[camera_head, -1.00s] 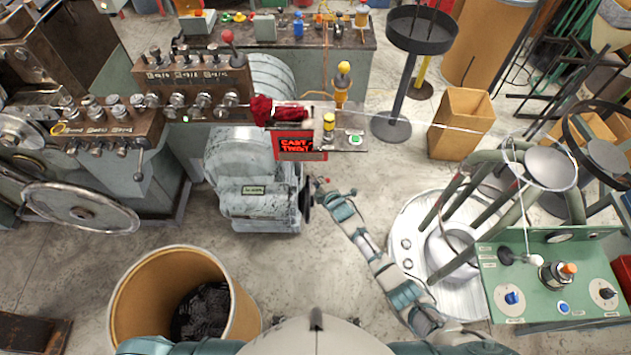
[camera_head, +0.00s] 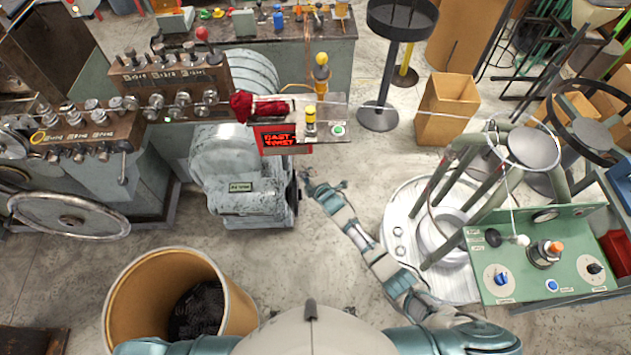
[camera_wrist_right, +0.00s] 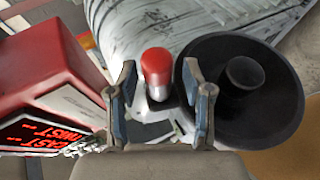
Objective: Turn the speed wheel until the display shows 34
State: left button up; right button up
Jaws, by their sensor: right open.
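The speed wheel, seen as a dark round wheel (camera_wrist_right: 285,85) with a raised hub, fills the right of the right wrist view. A handle with a rounded red tip (camera_wrist_right: 156,68) stands left of it. My right gripper (camera_wrist_right: 165,88) is open, with one finger on each side of the handle; contact cannot be told. In the head view my right gripper (camera_head: 311,181) is beside the grey machine, below the display. The display (camera_head: 278,138) shows red letters, apparently "CAST TWIST"; no number is legible. It also shows tilted in the wrist view (camera_wrist_right: 45,135). My left gripper is out of view.
The grey machine housing (camera_head: 238,165) stands left of the gripper. The display's red box (camera_wrist_right: 48,65) is close to the left finger. A brown drum (camera_head: 135,290) stands at lower left, a green control panel (camera_head: 520,275) at right.

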jog(key=v, duration=1.1)
jog(key=shift+d, duration=0.1)
jog(key=s+d+f+m+g+h, duration=0.15)
jog(key=s+d+f+m, duration=0.35)
jog(key=f, duration=0.6)
jog(key=s+d+f+m+g+h, duration=0.15)
jog(key=s+d+f, duration=0.25)
jog(key=s+f, duration=0.45)
jog(key=s+d+f+m+g+h, duration=0.1)
jog(key=s+d+f+m+g, duration=0.3)
jog(key=f, duration=0.8)
jog(key=s+d+f+m+g, duration=0.1)
jog(key=s+f, duration=0.3)
jog(key=s, duration=0.7)
jog(key=s+d+f+m+g+h, duration=0.1)
jog(key=s+d+f+m, duration=0.2)
jog(key=s, duration=0.8)
jog(key=s+d+f+m+g, duration=0.2)
jog(key=s+f+m, duration=0.2)
jog(key=s, duration=0.8)
notch_tip(320, 180, down, 2)
jog(key=shift+d+h, duration=0.2)
jog(key=shift+h, duration=0.1)
